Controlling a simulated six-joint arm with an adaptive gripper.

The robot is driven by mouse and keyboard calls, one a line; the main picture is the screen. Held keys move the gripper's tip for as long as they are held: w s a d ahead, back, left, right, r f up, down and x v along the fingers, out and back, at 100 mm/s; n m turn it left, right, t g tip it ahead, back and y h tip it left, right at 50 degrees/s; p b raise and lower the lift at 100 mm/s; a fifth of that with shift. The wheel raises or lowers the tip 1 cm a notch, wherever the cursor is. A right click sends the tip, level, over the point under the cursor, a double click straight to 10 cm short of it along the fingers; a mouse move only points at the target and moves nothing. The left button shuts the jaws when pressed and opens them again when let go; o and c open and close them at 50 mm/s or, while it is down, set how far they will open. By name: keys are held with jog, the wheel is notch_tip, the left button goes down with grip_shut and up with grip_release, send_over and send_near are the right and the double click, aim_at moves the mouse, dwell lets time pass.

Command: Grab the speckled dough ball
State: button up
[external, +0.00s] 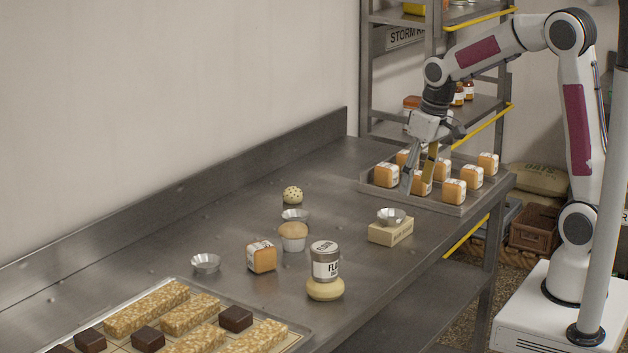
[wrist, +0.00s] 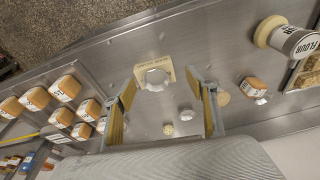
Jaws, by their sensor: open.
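The speckled dough ball (external: 293,194) is small, round and cream with dark specks. It sits on the steel counter towards the back wall, behind a small metal tin. In the wrist view the speckled dough ball (wrist: 168,129) shows low between my fingers, clear of both. My gripper (external: 419,176) is open and empty, pointing down over the tray of orange boxes at the right end of the counter. It is well to the right of the ball. Both fingers of my gripper (wrist: 162,78) show apart in the wrist view.
Near the ball are a tin (external: 295,215), a muffin (external: 293,237), another tin (external: 206,263) and an orange box (external: 261,257). A flour can (external: 325,261) stands on a plain dough ball (external: 324,289). A tin (external: 391,216) rests on a yellow block (external: 391,232). Orange boxes fill the tray (external: 437,207).

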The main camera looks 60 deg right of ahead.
aim_at(296, 188)
jog(key=w+d+f, duration=0.2)
jog(key=w+f, duration=0.2)
jog(key=w, duration=0.4)
jog(key=w+d+f+t, duration=0.1)
jog(key=w+f, duration=0.3)
jog(key=w, duration=0.5)
jog(key=w+d+f+t, duration=0.1)
jog(key=w+f, duration=0.3)
jog(key=w, duration=0.5)
jog(key=shift+w+d+f, duration=0.15)
jog(key=shift+d+f, duration=0.25)
jog(key=shift+d, duration=0.4)
jog(key=w, duration=0.3)
jog(key=shift+w+d+r+t, duration=0.25)
jog(key=shift+w+r+t, duration=0.1)
jog(key=shift+r+t, duration=0.05)
jog(key=shift+n+t, duration=0.5)
jog(key=shift+t, duration=0.3)
jog(key=w+r, duration=0.4)
jog(key=shift+d, duration=0.25)
jog(key=shift+w, duration=0.1)
jog(key=shift+x, duration=1.15)
jog(key=shift+f, duration=0.15)
jog(key=shift+w+x, duration=0.15)
jog(key=shift+x, duration=1.1)
jog(key=shift+w+x, duration=0.15)
jog(key=shift+x, duration=1.15)
